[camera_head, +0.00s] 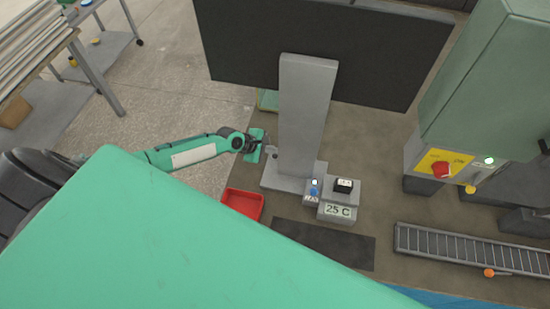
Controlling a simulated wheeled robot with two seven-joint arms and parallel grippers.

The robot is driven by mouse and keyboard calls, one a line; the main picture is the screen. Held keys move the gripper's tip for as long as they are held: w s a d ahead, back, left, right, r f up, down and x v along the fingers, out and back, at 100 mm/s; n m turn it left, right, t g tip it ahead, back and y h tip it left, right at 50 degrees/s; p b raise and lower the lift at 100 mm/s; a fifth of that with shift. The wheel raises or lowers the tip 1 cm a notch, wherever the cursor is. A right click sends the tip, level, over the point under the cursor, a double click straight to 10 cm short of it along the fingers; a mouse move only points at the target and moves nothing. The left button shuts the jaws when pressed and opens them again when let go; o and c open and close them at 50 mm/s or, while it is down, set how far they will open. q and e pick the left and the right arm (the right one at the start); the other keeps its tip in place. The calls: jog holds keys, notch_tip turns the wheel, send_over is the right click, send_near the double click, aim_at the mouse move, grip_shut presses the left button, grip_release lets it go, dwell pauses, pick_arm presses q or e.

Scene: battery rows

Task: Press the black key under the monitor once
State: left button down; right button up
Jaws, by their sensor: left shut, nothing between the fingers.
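The monitor (390,55) is a large dark panel at the top, on a grey column (305,100). My left gripper (270,151) is shut and empty, just left of the column. It is left of and farther back than the key, and apart from it. My right gripper is not in view.
A blue button (314,190) with a white light stands directly left of the key box. A red tray (243,204) and a dark mat (322,244) lie in front. A roller conveyor (470,251) and a green machine with a red knob (441,170) stand at right.

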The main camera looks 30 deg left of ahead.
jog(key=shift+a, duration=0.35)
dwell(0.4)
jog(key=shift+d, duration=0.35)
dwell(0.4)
pick_arm(q)
jog(key=shift+f, duration=0.15)
dwell(0.4)
jog(key=shift+f, duration=0.3)
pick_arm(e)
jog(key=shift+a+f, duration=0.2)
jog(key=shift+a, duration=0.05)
